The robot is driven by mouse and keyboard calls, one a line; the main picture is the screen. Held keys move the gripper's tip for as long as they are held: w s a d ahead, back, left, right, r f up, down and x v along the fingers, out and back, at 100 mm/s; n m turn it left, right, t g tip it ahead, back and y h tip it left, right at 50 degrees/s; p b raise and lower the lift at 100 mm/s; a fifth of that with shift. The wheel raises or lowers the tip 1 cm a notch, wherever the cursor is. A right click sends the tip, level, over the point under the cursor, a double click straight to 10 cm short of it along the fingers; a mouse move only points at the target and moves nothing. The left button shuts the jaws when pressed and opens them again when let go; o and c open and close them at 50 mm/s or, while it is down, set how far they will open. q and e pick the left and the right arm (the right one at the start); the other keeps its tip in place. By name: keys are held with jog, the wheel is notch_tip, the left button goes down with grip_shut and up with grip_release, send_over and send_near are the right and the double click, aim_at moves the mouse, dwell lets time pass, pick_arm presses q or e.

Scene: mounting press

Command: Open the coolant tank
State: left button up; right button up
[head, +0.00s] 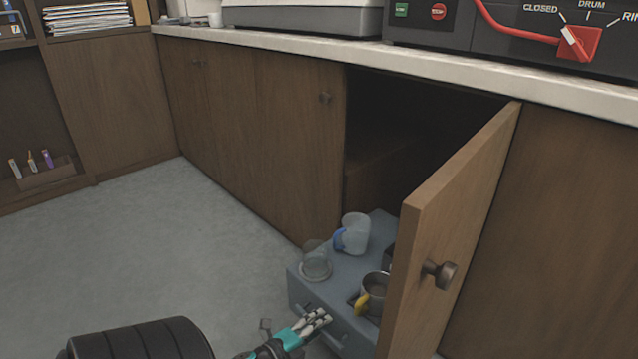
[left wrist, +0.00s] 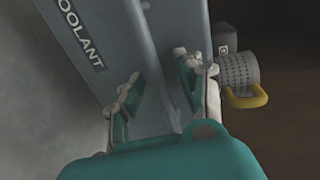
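The coolant tank (head: 345,272) is a blue-grey box on the floor, sticking out of the open cabinet below the counter. Its COOLANT label (left wrist: 82,42) shows in the left wrist view. My left gripper (head: 318,318) is at the tank's front face. In the left wrist view its fingers (left wrist: 158,88) are apart, one on each side of a thin grey bar on the tank. I cannot tell whether they touch it. My right gripper is not in view.
The cabinet door (head: 455,225) stands open close to the tank's right side. A clear cup (head: 316,264), a blue-handled cup (head: 354,234) and a metal cup with a yellow handle (head: 375,287) are on the tank. The floor (head: 170,250) to the left is clear.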

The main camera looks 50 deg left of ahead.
pick_arm(q)
jog(key=s+r, duration=0.2)
jog(key=s, duration=0.9)
jog(key=shift+s+d+r, duration=0.2)
jog(key=shift+s+d, duration=0.1)
jog(key=shift+s, duration=0.05)
